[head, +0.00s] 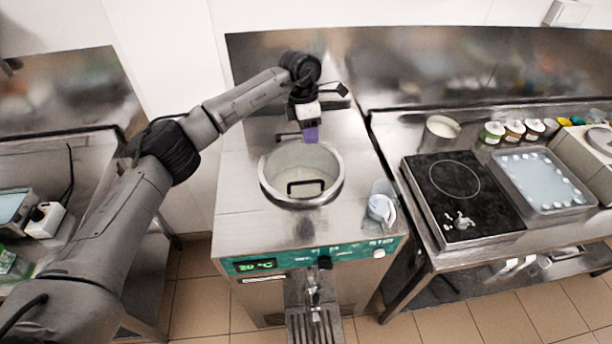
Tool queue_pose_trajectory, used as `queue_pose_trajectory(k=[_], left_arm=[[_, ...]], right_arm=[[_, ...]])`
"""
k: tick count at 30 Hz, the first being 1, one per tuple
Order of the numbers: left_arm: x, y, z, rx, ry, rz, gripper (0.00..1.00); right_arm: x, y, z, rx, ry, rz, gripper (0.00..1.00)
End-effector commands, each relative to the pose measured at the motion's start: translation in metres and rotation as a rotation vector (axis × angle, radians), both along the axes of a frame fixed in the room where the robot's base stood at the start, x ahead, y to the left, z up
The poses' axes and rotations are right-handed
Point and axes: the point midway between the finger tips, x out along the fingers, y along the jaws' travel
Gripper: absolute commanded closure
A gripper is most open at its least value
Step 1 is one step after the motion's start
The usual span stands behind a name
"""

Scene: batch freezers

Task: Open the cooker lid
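The cooker (240,205) is a steel machine in the middle of the head view, with a green front panel reading 20 °C. Its round top has a shiny steel rim (341,183) around a pale, apparently see-through lid (300,160). A black bar handle (306,187) is on the lid's front part, and the lid looks flat and closed. My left gripper (311,135), with purple fingertips, points down just behind the rim, apart from the handle. Whether its fingers are open or shut does not show. My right gripper is out of view.
A white jug (381,206) stands on the cooker's top, right of the lid. On the right counter are a black hob (460,195), a steel tray (530,155), a pot (440,130) and several jars. A steel wall rises behind the cooker.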

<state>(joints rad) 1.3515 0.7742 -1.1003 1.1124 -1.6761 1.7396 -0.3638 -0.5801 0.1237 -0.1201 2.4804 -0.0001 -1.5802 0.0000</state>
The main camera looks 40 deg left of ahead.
Motion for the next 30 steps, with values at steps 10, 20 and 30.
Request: queue_pose_trajectory(k=[10, 20, 30], left_arm=[[-0.021, 0.004, -0.011, 0.032, 0.112, -0.081, 0.62], [-0.029, -0.004, -0.068, 0.031, 0.112, -0.08, 0.62], [-0.035, -0.012, -0.117, 0.03, 0.109, -0.079, 0.62]], right_arm=[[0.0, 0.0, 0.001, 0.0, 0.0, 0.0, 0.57], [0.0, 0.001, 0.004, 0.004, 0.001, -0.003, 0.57], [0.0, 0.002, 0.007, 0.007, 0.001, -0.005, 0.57]])
